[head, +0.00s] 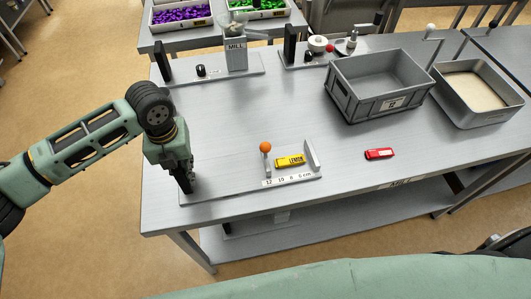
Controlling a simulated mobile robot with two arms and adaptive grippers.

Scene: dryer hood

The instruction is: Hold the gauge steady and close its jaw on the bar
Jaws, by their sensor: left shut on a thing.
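The gauge (235,191) is a flat grey plate near the table's front edge, with a numbered scale along its front. Its jaw (266,160) is a small upright post with an orange knob. A yellow bar labelled LEMON (289,160) lies on the plate between this jaw and an upright grey end stop (311,155). The bar's left end is close to the jaw; I cannot tell whether they touch. My left gripper (187,184) points down at the plate's left end and is shut on the gauge there, hiding the part it grips. My right gripper is out of view.
A red bar (379,154) lies right of the gauge. A grey crate (378,85) and a sand-filled tray (475,92) stand at the back right. A mill (236,54) stands at the back. The table's middle is clear.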

